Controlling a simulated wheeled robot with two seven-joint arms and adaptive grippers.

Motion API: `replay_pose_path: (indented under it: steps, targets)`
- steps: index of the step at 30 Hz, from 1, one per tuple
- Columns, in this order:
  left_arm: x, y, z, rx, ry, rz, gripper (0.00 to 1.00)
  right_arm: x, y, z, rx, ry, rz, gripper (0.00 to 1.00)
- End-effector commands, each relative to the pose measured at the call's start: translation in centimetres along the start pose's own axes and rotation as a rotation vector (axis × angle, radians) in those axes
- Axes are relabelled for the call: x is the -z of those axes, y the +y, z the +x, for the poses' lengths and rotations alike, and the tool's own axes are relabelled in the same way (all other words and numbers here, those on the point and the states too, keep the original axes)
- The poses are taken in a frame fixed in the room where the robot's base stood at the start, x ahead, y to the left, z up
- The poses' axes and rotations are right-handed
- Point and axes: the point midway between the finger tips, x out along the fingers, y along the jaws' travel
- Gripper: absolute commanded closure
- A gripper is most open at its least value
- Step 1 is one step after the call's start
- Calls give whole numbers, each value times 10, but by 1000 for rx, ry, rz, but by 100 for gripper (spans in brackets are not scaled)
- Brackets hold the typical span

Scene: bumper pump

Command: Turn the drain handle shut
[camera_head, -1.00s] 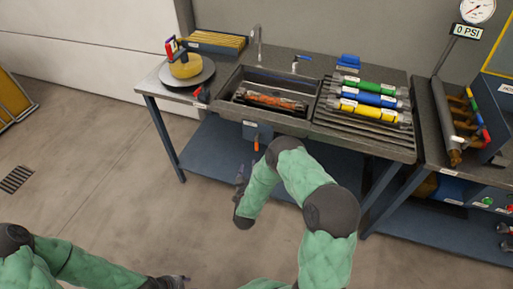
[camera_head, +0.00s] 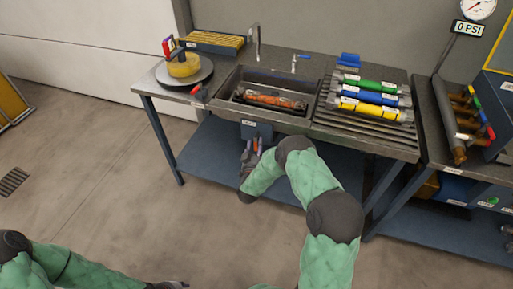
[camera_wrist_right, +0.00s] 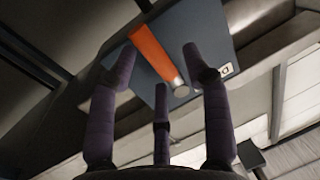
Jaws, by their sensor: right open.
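The orange drain handle (camera_wrist_right: 155,52) is on a blue-grey box (camera_wrist_right: 212,32) under the sink, with a round silver end (camera_wrist_right: 181,90). In the head view the handle (camera_head: 257,145) is partly hidden by my right gripper (camera_head: 249,152). In the right wrist view my right gripper (camera_wrist_right: 160,75) is open, with dark fingers on either side of the handle and a third finger below. I cannot tell whether any finger touches it. My left gripper (camera_head: 172,285) shows only in part at the bottom edge of the head view; its fingers are not clear.
The sink (camera_head: 266,99) above holds a reddish-brown part (camera_head: 275,101). Green, blue and yellow cylinders lie on a ribbed rack (camera_head: 350,123) to its right. A lower blue shelf (camera_head: 205,150) runs under the bench. The floor in front is clear.

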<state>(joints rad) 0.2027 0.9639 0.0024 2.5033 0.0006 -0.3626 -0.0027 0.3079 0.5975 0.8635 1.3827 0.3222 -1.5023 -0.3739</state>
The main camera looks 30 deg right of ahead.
Motion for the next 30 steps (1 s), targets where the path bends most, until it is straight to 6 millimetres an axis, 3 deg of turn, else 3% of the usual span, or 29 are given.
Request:
replay_pose_path:
  steps: [10, 11, 15, 16, 30]
  targets:
    - [0, 0, 1, 0, 0, 0, 60, 0, 0, 4, 0, 0, 0, 51]
    - [0, 0, 1, 0, 0, 0, 60, 0, 0, 4, 0, 0, 0, 56]
    - [0, 0, 1, 0, 0, 0, 60, 0, 0, 4, 0, 0, 0, 96]
    - [0, 0, 1, 0, 0, 0, 60, 0, 0, 4, 0, 0, 0, 100]
    - [0, 0, -1, 0, 0, 0, 60, 1, 1, 4, -1, -6, -27, 100]
